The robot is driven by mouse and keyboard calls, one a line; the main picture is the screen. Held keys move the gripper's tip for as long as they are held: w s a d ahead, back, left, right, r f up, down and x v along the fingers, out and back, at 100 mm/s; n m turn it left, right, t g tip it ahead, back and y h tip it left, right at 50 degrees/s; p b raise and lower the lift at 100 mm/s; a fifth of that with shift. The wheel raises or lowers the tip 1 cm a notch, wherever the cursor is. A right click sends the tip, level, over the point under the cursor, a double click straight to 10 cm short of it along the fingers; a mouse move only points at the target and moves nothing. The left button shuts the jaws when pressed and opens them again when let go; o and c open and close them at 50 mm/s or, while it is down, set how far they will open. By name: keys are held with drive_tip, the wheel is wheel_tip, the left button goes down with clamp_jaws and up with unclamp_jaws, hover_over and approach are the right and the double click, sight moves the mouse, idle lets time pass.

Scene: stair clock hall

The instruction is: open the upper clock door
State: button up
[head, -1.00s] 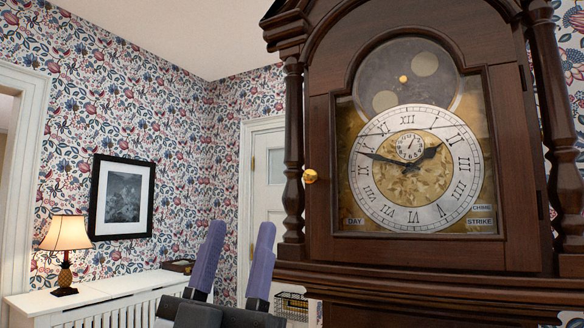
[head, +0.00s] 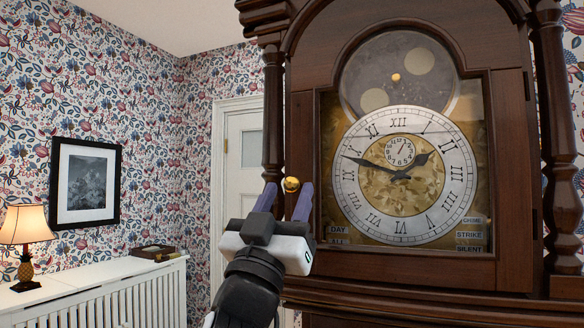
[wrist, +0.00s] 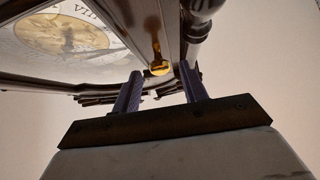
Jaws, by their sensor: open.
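The upper clock door (head: 508,150) is a dark wooden frame with an arched glass pane over the dial (head: 403,175). It looks shut. Its round brass knob (head: 291,184) is on the left side of the door; in the wrist view the knob (wrist: 159,68) appears between the fingertips. My gripper (head: 289,188) is open, its two purple fingers pointing up, one on each side of the knob. In the wrist view my gripper (wrist: 160,72) also has both fingers apart. I cannot tell whether either finger touches the knob.
Turned wooden columns (head: 273,110) flank the door, and a moulded ledge (head: 420,293) runs below it. On the left a white radiator cover (head: 110,275) carries a lamp (head: 25,228) and a small box (head: 153,252).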

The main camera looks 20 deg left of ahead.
sight(290, 188)
drive_tip(key=shift+p+x, duration=0.5)
drive_tip(key=shift+x, duration=1.3)
clamp_jaws()
